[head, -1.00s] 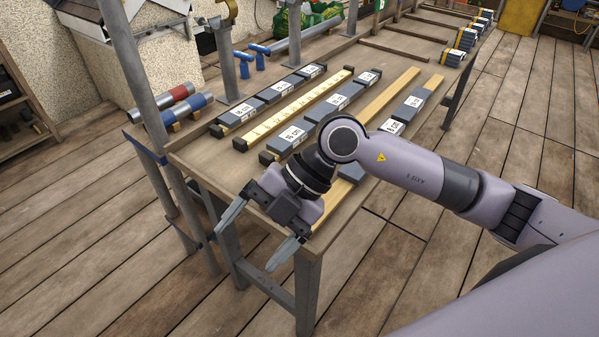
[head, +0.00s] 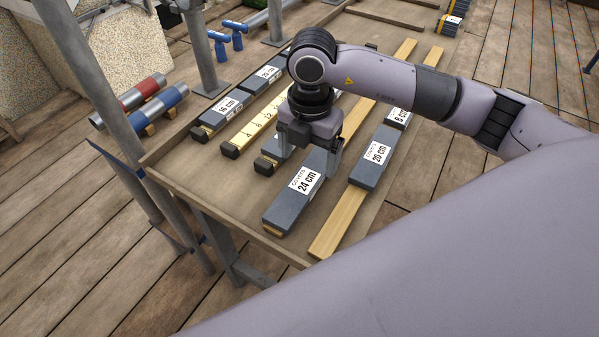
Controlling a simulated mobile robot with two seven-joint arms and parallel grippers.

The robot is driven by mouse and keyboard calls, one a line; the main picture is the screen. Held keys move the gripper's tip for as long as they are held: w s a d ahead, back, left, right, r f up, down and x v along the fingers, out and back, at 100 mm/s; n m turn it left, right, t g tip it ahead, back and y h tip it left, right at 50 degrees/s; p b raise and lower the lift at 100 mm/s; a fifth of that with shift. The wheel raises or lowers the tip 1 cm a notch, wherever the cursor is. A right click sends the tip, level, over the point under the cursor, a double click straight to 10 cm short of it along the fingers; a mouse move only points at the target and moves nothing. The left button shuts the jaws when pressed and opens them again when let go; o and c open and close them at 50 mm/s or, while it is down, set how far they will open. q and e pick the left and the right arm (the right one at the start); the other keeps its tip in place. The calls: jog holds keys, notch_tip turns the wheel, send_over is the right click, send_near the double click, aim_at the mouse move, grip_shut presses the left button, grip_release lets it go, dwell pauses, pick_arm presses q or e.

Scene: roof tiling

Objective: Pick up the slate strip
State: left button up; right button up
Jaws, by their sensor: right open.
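Several dark grey slate strips with white labels lie on battens on the bench. The strip marked 24 cm (head: 290,208) is nearest the front. The strip marked 20 cm (head: 374,160) and one marked 8 cm (head: 398,118) lie on the batten to its right. My right gripper (head: 310,158) points down at the far part of the 24 cm strip, with its jaws apart. One finger shows along the strip's right side; the other is partly hidden, and I cannot tell whether either touches. My left gripper is not in view.
A yellow marked gauge batten (head: 250,130) and a row with a 16 cm strip (head: 222,109) lie to the left. The wooden bench (head: 185,165) has a raised edge and a metal post at its left.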

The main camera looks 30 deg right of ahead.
aim_at(306, 178)
notch_tip(306, 178, down, 6)
jog(key=shift+w+a+r+p, duration=0.1)
jog(key=shift+w+p, duration=0.05)
jog(key=shift+p, duration=0.2)
jog(key=c, duration=1.4)
